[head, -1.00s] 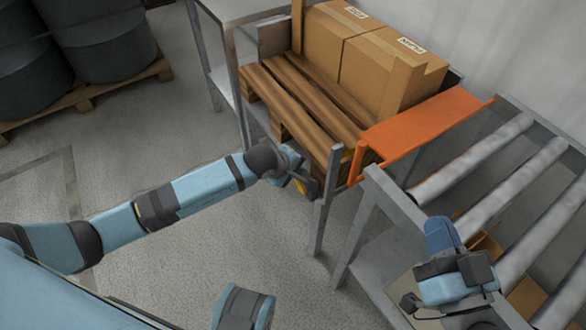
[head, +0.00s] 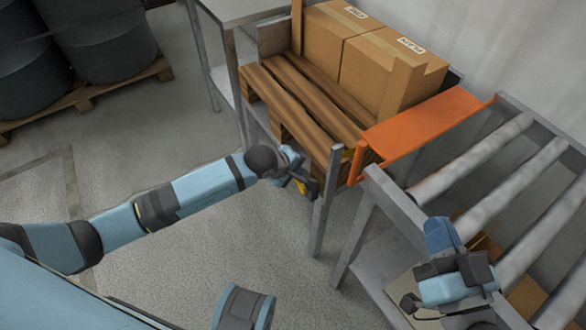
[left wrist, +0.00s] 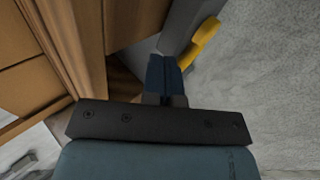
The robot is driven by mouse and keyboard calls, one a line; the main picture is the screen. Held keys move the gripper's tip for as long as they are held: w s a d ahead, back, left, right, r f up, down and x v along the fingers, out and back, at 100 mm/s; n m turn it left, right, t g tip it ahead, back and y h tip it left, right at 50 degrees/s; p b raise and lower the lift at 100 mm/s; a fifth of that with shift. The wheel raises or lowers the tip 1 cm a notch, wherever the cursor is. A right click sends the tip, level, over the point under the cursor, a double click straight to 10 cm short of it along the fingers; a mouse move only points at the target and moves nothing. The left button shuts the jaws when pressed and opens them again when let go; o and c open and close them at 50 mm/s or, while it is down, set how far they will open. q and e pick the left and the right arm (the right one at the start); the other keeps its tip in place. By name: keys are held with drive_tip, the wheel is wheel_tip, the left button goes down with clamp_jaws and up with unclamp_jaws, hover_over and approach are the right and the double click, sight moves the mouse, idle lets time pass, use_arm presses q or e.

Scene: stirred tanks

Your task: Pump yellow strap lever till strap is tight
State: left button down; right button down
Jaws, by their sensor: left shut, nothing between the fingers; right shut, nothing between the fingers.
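The yellow strap lever (left wrist: 204,40) shows in the left wrist view at the upper right, just beyond and to the right of my left gripper's fingertips. In the head view only a small yellow part (head: 302,188) shows beside my left gripper (head: 308,186), below the wooden pallet's near edge. My left gripper (left wrist: 164,62) is shut and empty; I cannot tell whether its fingers touch the lever. The strap itself is not clearly visible. My right gripper (head: 412,304) is shut and empty at the lower right, by the roller conveyor.
Cardboard boxes (head: 385,70) stand on the wooden pallet (head: 285,100). An orange plate (head: 425,125) bridges to the roller conveyor (head: 480,165). A grey post (head: 325,205) stands close right of my left gripper. Dark drums (head: 100,45) stand at the upper left. The floor (head: 200,120) between is clear.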

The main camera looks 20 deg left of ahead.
use_arm(q)
drive_tip(key=shift+w+a+f+b, duration=0.1)
drive_tip(key=shift+a+f+b, duration=0.05)
drive_tip(key=shift+f+b, duration=0.25)
